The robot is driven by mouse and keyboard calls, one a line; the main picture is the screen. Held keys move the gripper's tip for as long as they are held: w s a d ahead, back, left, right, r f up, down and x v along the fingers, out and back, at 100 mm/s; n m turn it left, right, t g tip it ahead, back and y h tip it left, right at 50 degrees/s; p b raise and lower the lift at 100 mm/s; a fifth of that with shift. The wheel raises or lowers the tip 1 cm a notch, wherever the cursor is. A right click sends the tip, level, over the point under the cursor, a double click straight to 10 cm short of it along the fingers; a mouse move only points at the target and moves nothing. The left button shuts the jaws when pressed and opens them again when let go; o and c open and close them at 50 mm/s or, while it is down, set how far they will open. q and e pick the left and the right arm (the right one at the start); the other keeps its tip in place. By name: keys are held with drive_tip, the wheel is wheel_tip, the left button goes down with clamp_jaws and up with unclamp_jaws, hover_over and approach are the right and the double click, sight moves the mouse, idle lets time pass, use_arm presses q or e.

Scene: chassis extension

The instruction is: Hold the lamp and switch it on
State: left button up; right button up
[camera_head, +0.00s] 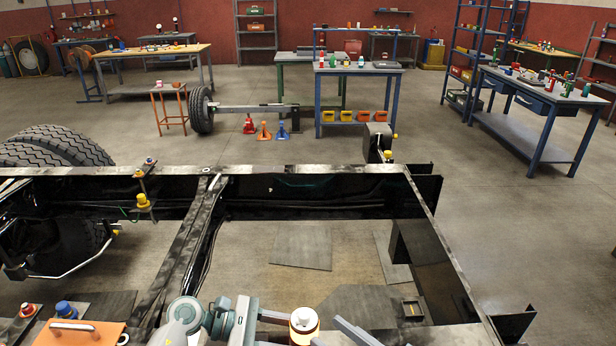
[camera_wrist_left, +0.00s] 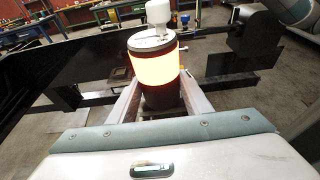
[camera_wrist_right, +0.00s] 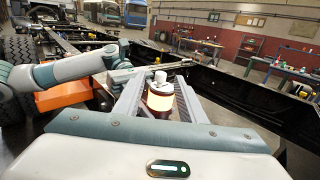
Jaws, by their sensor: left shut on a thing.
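The lamp (camera_head: 303,326) is a dark red-brown cylinder with a pale top and a white knob. Its middle band glows bright yellow-orange in the left wrist view (camera_wrist_left: 155,68), and it also glows in the right wrist view (camera_wrist_right: 160,99). My left gripper (camera_wrist_left: 160,98) is shut on the lamp's body and holds it upright above the chassis frame. My right gripper (camera_wrist_right: 160,108) has its fingers spread, with the lamp showing between and beyond them. In the head view my right fingers (camera_head: 326,331) are close to the lamp's right side. I cannot tell whether they touch it.
The black chassis frame (camera_head: 290,171) surrounds the work area, with tyres (camera_head: 58,145) at left. An orange box (camera_head: 85,333) and small coloured parts lie at the lower left. Workbenches (camera_head: 545,95) and shelves stand further back. Open floor lies right of the frame.

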drive_tip(key=shift+r, duration=2.35)
use_arm(q)
drive_tip(key=o, duration=0.9)
drive_tip(key=shift+c, duration=0.2)
drive_tip(key=shift+a, duration=0.15)
drive_tip(key=v, duration=1.2)
drive_tip(key=shift+s, duration=0.1)
use_arm(e)
drive_tip(key=shift+s+f, duration=0.1)
